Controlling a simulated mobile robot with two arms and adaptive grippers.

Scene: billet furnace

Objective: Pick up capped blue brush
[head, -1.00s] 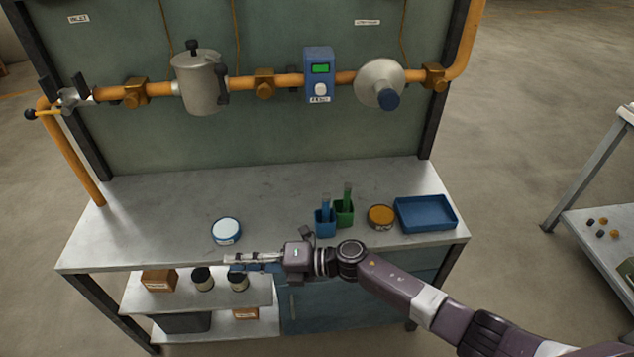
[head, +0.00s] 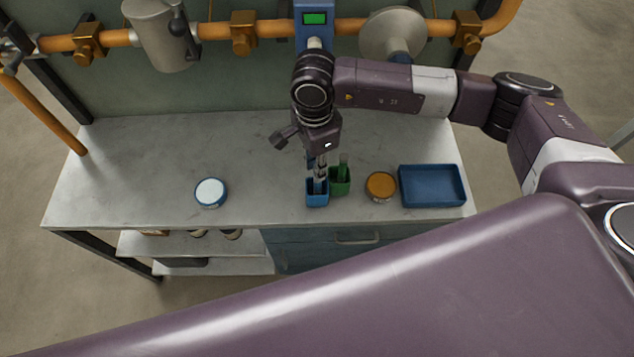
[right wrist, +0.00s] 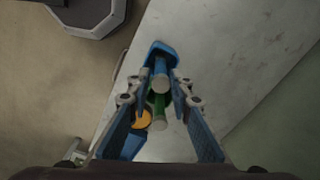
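The capped blue brush (head: 321,186) stands upright in the blue cup (head: 317,200), mostly hidden by my right gripper. My right gripper (head: 318,172) points down over the cup. In the right wrist view the brush's pale round end (right wrist: 161,84) lies between the two fingers (right wrist: 159,88), with a small gap on each side. The fingers look open around the brush, not closed on it. The blue cup's rim shows beyond the fingertips in that view (right wrist: 166,48). My left gripper is out of view.
A green cup (head: 341,187) with a green brush (head: 344,160) stands right beside the blue cup. An orange-topped tin (head: 380,186) and a blue tray (head: 433,200) are to the right. A white-topped tin (head: 210,191) is left. The pipe (head: 275,30) runs behind the bench.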

